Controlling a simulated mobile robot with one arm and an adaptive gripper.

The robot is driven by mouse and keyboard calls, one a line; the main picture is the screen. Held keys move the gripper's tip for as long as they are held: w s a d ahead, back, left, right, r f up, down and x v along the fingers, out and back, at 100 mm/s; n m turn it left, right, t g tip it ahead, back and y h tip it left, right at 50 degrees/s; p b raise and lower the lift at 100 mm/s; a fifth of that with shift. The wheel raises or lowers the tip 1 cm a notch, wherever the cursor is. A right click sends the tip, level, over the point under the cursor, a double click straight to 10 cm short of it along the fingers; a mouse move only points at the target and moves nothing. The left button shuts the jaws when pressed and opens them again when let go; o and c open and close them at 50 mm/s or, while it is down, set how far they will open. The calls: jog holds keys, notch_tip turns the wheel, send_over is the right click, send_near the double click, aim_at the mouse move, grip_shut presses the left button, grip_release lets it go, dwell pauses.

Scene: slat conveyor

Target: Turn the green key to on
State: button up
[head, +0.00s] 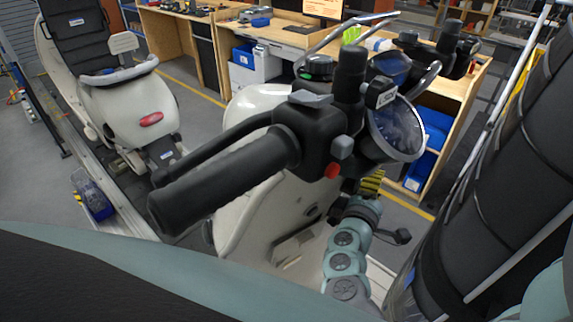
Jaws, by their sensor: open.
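A cream scooter (262,105) fills the middle of the head view, its dark handlebar grip (225,180) nearest me. I cannot make out the green key for certain. A small green patch shows on a round black part (318,68) behind the handlebar, and I cannot tell what it is. My teal arm rises from below, right of the scooter's front. The dark body of my gripper (362,208) is at its end, below the round gauge (396,128). The fingertips are not clearly seen behind the handlebar controls, and nothing shows held.
The handlebar, a red button (332,170) and a brake lever (210,145) stand close above my arm. Another scooter (128,110) with a black seat stands at left on the conveyor. Wooden benches (270,36) with blue bins (425,140) stand behind.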

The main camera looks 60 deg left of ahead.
grip_shut()
dwell(0.3)
dwell(0.5)
jog(key=shift+r+p, duration=0.15)
jog(key=shift+p, duration=0.55)
